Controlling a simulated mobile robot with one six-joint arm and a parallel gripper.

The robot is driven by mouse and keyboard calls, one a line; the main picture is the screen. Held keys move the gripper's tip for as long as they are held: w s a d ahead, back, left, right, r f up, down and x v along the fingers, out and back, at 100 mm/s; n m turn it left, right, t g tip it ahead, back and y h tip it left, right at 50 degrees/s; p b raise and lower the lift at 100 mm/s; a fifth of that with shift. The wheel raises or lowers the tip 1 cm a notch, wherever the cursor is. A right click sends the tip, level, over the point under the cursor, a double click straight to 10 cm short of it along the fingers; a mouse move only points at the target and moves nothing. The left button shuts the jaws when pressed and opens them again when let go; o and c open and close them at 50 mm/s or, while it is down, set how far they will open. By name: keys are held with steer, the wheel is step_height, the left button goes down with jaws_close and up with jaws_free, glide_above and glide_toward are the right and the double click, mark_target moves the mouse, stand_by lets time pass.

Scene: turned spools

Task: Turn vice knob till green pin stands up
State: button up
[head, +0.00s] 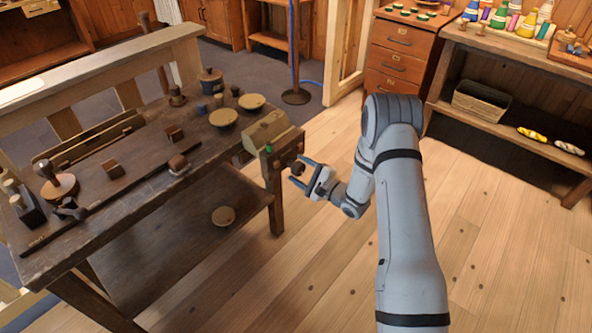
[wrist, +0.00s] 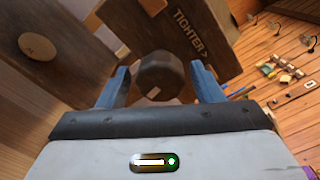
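The wooden vice (head: 270,136) is at the right end of the workbench. Its dark knob (head: 298,167) sticks out to the right from the front jaw. The green pin (head: 269,149) shows as a small green spot at the top of that jaw; how far it stands up is too small to tell. My gripper (head: 299,173) is at the knob, its fingers pointing left. In the wrist view the faceted knob (wrist: 160,80) sits between the two blue fingers, with a gap on each side. A pale mark shows on the knob. The jaw (wrist: 185,40) reads "TIGHTER >".
The workbench (head: 140,190) carries several wooden pieces and tools, with two round pale discs near the vice. The floor (head: 300,280) around my arm is clear. A shelf unit (head: 510,120) stands at the right.

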steer(key=shift+o, duration=0.2)
steer(key=v, duration=0.7)
steer(key=shift+s+d, duration=0.25)
steer(key=shift+d, duration=0.05)
steer(key=shift+r, duration=0.1)
